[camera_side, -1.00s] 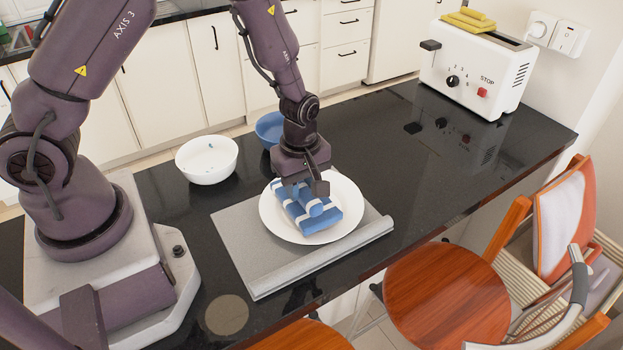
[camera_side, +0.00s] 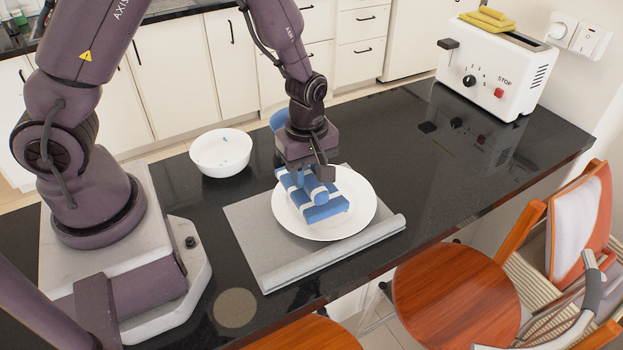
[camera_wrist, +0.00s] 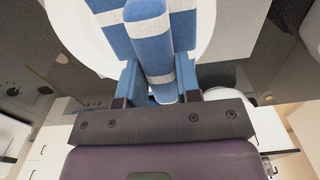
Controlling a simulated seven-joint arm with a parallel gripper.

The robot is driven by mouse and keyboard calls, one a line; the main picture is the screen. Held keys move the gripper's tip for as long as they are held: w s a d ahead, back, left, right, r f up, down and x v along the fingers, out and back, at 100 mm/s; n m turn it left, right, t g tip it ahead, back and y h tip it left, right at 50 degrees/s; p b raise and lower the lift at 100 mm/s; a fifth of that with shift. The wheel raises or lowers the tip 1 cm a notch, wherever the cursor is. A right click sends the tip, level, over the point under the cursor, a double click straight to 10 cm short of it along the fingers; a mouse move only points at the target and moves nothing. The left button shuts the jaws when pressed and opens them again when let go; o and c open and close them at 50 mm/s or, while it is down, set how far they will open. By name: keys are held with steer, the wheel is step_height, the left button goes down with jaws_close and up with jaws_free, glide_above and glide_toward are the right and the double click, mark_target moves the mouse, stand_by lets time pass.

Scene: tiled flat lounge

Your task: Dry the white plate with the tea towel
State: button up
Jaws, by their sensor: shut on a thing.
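The tea towel (camera_side: 326,211) is blue with white stripes and folded into a thick pad with a roll on top. It lies over the back-left part of the white plate (camera_side: 357,212), and it also shows in the wrist view (camera_wrist: 152,45). My gripper (camera_side: 316,177) points down at the plate's back edge and is shut on the towel's roll. In the wrist view the roll sits between the two fingers (camera_wrist: 157,78). The plate lies face up; its right and front parts are bare. The towel hides its back-left part.
A white toaster (camera_side: 497,68) stands far right. Orange chairs (camera_side: 458,292) line the front edge.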

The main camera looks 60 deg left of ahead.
mark_target(330, 188)
steer(key=w+d+r, duration=0.2)
steer(key=r, duration=0.1)
steer(key=w+d+r, duration=0.1)
steer(key=r, duration=0.1)
steer(key=shift+w+f, duration=0.1)
steer(key=shift+f, duration=3.35)
steer(key=shift+f, duration=0.4)
